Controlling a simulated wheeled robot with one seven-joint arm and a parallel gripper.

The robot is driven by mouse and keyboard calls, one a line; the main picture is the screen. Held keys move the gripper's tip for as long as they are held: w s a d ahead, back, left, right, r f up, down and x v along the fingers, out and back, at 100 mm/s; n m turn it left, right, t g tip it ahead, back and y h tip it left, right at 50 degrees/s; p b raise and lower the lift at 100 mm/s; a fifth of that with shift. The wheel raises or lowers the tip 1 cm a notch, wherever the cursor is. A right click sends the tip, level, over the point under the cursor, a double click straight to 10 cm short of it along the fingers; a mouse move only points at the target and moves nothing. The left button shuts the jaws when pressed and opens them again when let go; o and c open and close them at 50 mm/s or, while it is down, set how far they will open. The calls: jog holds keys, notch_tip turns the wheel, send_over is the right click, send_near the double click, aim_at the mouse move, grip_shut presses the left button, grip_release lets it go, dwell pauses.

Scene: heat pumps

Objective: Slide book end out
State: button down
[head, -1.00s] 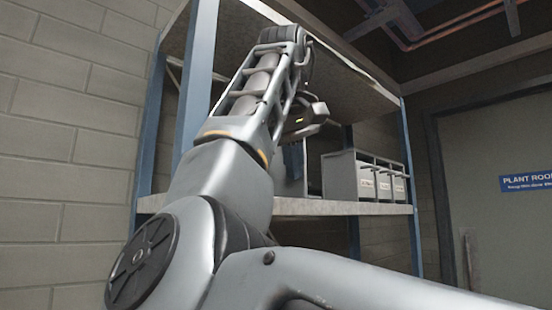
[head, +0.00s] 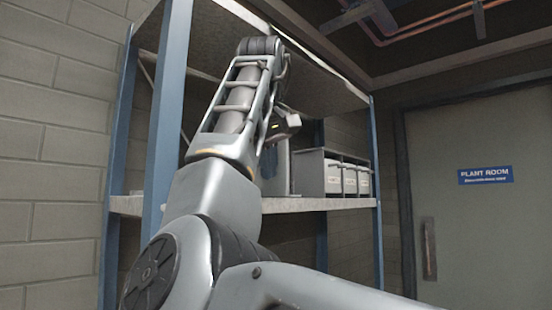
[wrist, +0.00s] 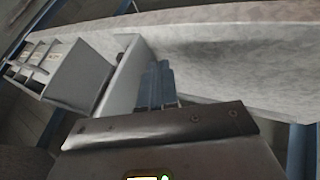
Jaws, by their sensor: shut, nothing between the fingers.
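A light grey upright panel, which looks like the book end (head: 282,172), stands on the shelf left of a row of grey boxes. In the wrist view the book end (wrist: 126,78) is a pale plate between the boxes and my fingers. My gripper (head: 268,165) points down at the shelf, partly hidden behind my arm. In the wrist view the blue-grey fingers of my gripper (wrist: 156,68) are together and empty, close beside the panel. I cannot tell whether they touch it. The panel's foot is partly hidden.
Grey labelled boxes (head: 345,177) stand on the shelf board (head: 310,204) to the right. Blue uprights (head: 168,110) and an upper shelf (head: 310,75) frame the space. A plant room door (head: 470,220) is at the right. The shelf looks bare on the fingers' other side.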

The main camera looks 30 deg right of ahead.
jog(key=shift+s+a+r, duration=0.4)
jog(key=shift+s+a, duration=0.1)
jog(key=shift+a, duration=0.2)
jog(key=b+v, duration=0.1)
jog(key=v, duration=0.8)
jog(key=shift+b, duration=0.3)
jog(key=shift+w, duration=0.1)
